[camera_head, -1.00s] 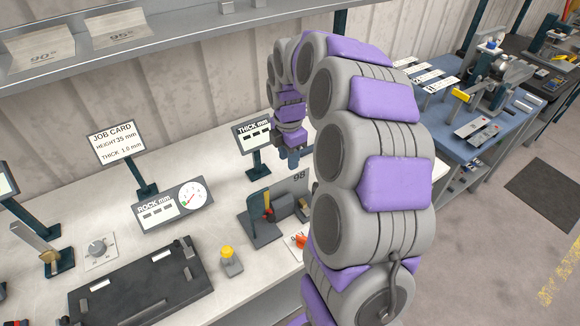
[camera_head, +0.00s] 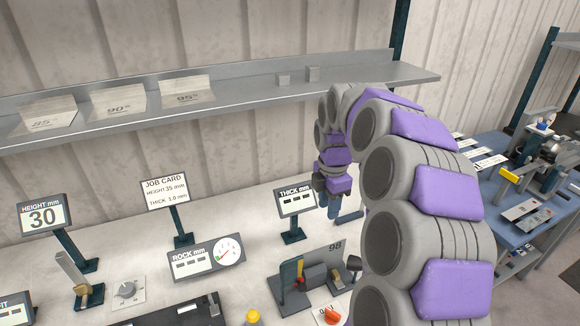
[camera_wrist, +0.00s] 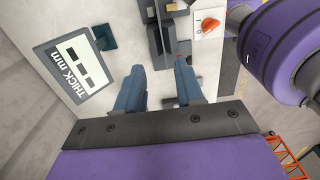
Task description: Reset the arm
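My gripper (camera_head: 334,205) hangs at the end of my purple and grey arm, above the right part of the white bench (camera_head: 130,268). In the wrist view its two blue fingers (camera_wrist: 158,82) stand apart with nothing between them. The thickness display (camera_head: 295,203), reading dashes, stands left of the gripper in the head view. It also shows at the left of the wrist view (camera_wrist: 80,65). A grey device marked 98 (camera_head: 318,275) sits on the bench below the gripper, apart from it. My arm hides part of the bench's right end.
A grey shelf (camera_head: 250,92) with angle blocks (camera_head: 120,100) runs along the wall. The job card (camera_head: 164,192), height display (camera_head: 43,213) and rocking gauge (camera_head: 206,257) stand on the bench. A red knob (camera_head: 331,316) is near the front. A blue bench (camera_head: 505,178) stands to the right.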

